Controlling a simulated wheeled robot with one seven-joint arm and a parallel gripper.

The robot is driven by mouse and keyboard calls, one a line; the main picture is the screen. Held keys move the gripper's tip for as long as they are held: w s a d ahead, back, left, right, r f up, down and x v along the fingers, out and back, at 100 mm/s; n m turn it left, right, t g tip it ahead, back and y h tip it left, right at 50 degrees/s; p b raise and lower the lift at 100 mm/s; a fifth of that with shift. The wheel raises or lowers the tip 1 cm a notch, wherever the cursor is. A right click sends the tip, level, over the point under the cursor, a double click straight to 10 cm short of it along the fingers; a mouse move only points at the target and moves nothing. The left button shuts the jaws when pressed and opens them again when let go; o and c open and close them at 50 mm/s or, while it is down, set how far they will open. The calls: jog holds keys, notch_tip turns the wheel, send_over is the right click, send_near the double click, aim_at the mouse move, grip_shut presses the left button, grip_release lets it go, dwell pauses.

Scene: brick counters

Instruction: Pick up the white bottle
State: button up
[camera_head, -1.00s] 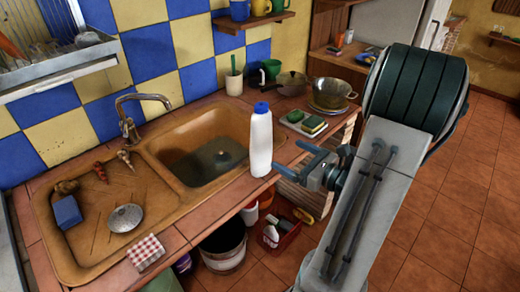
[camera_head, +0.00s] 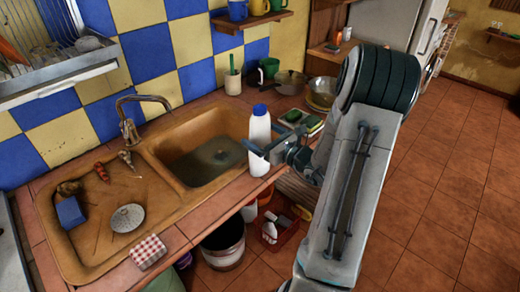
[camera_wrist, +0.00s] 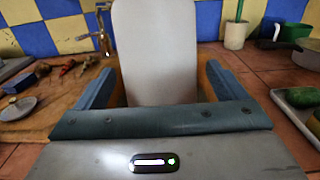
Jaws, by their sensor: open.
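The white bottle (camera_head: 260,135) with a blue cap stands upright on the counter's front edge, right of the sink basin. In the wrist view the bottle (camera_wrist: 155,50) fills the middle, between my two blue fingers, and its top is cut off. My gripper (camera_head: 267,142) is open, with its fingers on either side of the bottle. One finger crosses in front of the bottle in the head view. I cannot tell whether either finger touches it.
The brown sink (camera_head: 205,150) lies left of the bottle. Green sponges (camera_wrist: 302,97) on a tray (camera_wrist: 292,112) sit close to my gripper's right side. Pots (camera_head: 290,83) stand behind. Below the counter are a bucket (camera_head: 223,250) and a red caddy (camera_head: 280,238).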

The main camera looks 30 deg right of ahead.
jog(key=shift+w+a, duration=0.15)
jog(key=shift+w, duration=0.35)
jog(key=c, duration=1)
jog(key=shift+r, duration=0.15)
